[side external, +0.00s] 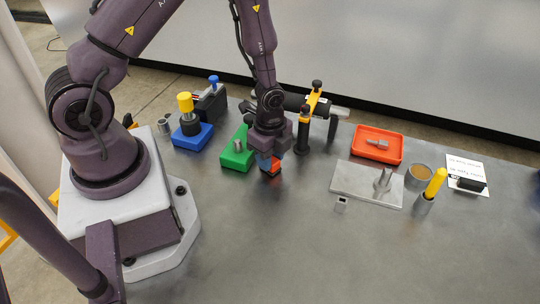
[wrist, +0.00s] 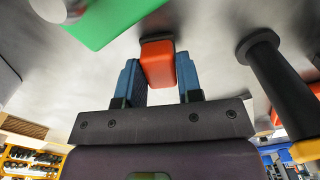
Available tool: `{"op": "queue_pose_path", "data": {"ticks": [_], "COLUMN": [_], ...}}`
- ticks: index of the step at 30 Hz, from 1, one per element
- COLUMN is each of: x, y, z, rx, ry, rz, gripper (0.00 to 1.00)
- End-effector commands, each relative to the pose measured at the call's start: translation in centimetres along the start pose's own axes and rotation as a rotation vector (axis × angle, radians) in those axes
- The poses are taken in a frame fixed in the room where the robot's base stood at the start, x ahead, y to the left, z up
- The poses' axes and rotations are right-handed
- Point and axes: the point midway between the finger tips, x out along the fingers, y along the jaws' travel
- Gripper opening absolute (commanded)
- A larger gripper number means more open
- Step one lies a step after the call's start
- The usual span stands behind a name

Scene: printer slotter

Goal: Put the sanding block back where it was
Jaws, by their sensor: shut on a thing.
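The sanding block (wrist: 158,64) appears to be the orange-red block with a dark face at its far end. In the wrist view it sits between the two blue fingers of my gripper (wrist: 160,80), which is shut on it. In the side view my gripper (side external: 268,158) points down, and the orange-red block (side external: 275,166) shows low between its fingers, partly hidden by them. It is close to the tabletop, just right of the green base; I cannot tell whether it touches the table.
The green base (side external: 234,160) is close on the left, with a blue base (side external: 190,141) beyond it. A black-and-orange tool (side external: 314,103) stands behind right. Further right are a red tray (side external: 360,151), a metal plate (side external: 350,183) and a yellow-handled tool (side external: 435,183). The front table is clear.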

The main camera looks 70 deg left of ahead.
Motion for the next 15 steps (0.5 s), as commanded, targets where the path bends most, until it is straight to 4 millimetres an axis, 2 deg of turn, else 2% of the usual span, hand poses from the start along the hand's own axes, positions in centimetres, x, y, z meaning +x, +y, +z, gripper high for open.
{"op": "queue_pose_path", "data": {"ticks": [5, 6, 8, 9, 15], "x": [0.36, 0.31, 0.3, 0.29, 0.27], "y": [0.02, 0.0, 0.01, 0.01, 0.01], "z": [0.01, 0.01, 0.01, 0.01, 0.01], "rx": [0.0, 0.0, 0.0, 0.0, 0.0], "ry": [0.0, 0.0, 0.0, 0.0, 0.0], "rz": [0.001, 0.0, 0.0, 0.001, 0.001], "gripper": [0.07, 0.42, 0.56, 0.59, 0.59]}}
